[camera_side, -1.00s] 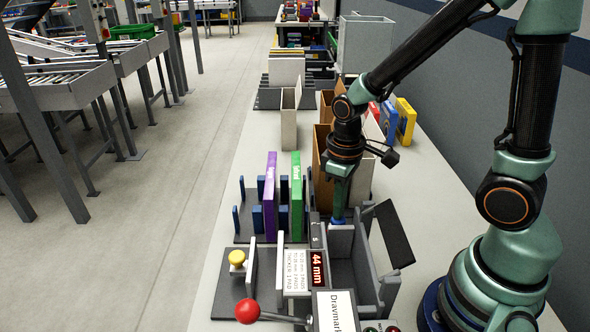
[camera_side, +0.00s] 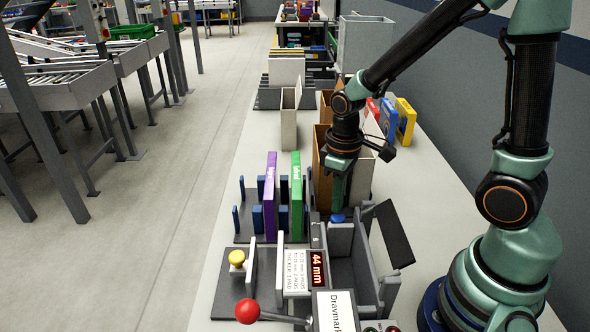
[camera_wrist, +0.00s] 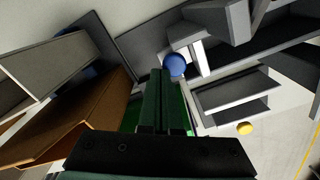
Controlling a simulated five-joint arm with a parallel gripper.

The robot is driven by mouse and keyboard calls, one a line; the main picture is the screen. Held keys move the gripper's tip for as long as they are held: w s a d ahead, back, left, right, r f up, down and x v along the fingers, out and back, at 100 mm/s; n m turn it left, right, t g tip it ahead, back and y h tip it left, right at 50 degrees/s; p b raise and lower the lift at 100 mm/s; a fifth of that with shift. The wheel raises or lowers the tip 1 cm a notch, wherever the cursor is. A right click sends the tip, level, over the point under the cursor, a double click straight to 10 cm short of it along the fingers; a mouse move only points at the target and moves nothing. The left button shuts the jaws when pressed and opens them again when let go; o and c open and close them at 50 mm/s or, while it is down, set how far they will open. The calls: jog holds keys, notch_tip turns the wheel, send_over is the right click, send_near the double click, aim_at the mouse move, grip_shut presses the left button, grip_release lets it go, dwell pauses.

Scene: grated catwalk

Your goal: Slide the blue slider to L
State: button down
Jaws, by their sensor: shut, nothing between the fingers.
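The blue slider knob (camera_side: 338,218) sits on a grey block at the near end of the device, close to a small dark upright strip (camera_side: 316,233) whose marks are too small to read. An L mark cannot be made out. My gripper (camera_side: 338,207) is shut and empty, pointing down just above and behind the knob in the side view. In the wrist view the round blue knob (camera_wrist: 176,65) shows just beyond the shut fingertips (camera_wrist: 160,74). Whether the fingers touch it cannot be told. The track beneath the knob is largely hidden.
Purple (camera_side: 270,196) and green (camera_side: 296,192) books stand left of my gripper. Brown file boxes (camera_side: 320,168) stand close behind it. A dark tilted panel (camera_side: 394,234) is right.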

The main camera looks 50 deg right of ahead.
jog(key=shift+w+d, duration=0.55)
jog(key=shift+d, duration=0.05)
dwell(0.5)
jog(key=shift+r, duration=0.15)
notch_tip(320, 180, up, 6)
jog(key=shift+f, duration=0.15)
dwell(0.6)
notch_tip(320, 180, up, 9)
jog(key=m+t, duration=0.3)
jog(key=t, duration=0.2)
send_over(343, 217)
jog(key=shift+s+r+t, duration=0.3)
jog(key=shift+r, duration=0.25)
